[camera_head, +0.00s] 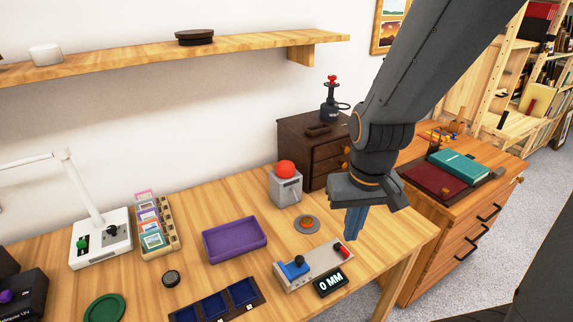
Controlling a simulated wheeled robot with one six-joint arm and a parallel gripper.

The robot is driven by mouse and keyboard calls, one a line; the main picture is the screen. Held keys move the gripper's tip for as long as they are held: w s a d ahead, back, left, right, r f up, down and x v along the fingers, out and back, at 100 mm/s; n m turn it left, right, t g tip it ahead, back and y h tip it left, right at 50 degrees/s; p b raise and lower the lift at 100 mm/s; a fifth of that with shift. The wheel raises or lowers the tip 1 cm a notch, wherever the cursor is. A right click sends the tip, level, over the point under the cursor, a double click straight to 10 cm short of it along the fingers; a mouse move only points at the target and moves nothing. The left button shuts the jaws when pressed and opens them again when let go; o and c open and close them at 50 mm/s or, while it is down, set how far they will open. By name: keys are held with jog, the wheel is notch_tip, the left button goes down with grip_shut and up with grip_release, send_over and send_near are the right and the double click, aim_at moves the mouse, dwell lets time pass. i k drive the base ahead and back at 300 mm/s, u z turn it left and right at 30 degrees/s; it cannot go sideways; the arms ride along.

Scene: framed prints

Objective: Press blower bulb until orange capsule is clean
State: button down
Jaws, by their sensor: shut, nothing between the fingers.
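A red rounded bulb (286,168), which looks like the blower bulb, sits on top of a light grey box (286,190) on the wooden table. In front of it lies a small orange capsule (307,223) on a grey round base; it is too small to tell how clean its surface is. My gripper (354,226) points down, shut and empty, to the right of the bulb and capsule. It appears above the table's right part, apart from both.
A grey device (314,266) with blue and red parts stands in front, beside a "0 MM" display (330,284). A purple tray (235,240) lies left of the capsule. A dark brown drawer cabinet (312,150) stands behind the bulb.

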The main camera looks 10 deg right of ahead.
aim_at(285, 170)
jog(key=k, duration=1.3)
jog(key=z, duration=0.65)
jog(key=i, duration=1.35)
jog(key=u, duration=0.55)
jog(key=i, duration=0.5)
jog(key=u, duration=0.3)
